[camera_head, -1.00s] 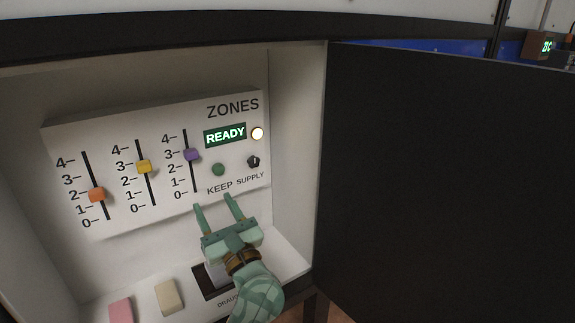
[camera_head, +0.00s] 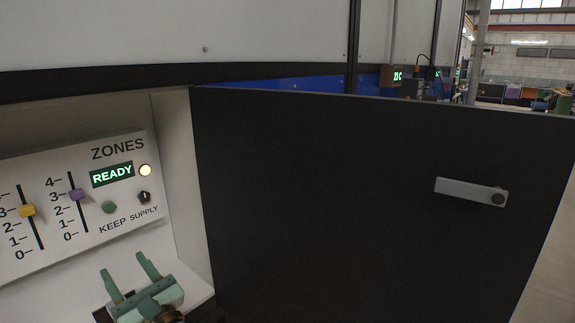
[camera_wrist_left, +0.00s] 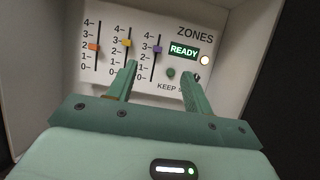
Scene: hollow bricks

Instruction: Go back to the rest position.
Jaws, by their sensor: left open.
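My left gripper (camera_head: 128,279) is open and empty inside a white cabinet, in front of and below the ZONES panel (camera_head: 72,243). It also shows in the left wrist view (camera_wrist_left: 158,84), with its two fingers apart below the panel. The panel has a lit green READY display (camera_head: 112,175), a lit lamp (camera_head: 145,170), a green button (camera_head: 109,207) and a black SUPPLY knob (camera_head: 144,197). The orange slider (camera_wrist_left: 94,47) is near 2. The yellow slider (camera_head: 27,211) and purple slider (camera_head: 77,195) are near 3. My right gripper is not in view.
A large black door (camera_head: 350,210) with a grey handle (camera_head: 470,191) stands open to the right of the cabinet. The cabinet's white side wall (camera_head: 176,185) lies close right of the gripper. A workshop with benches shows at the far right.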

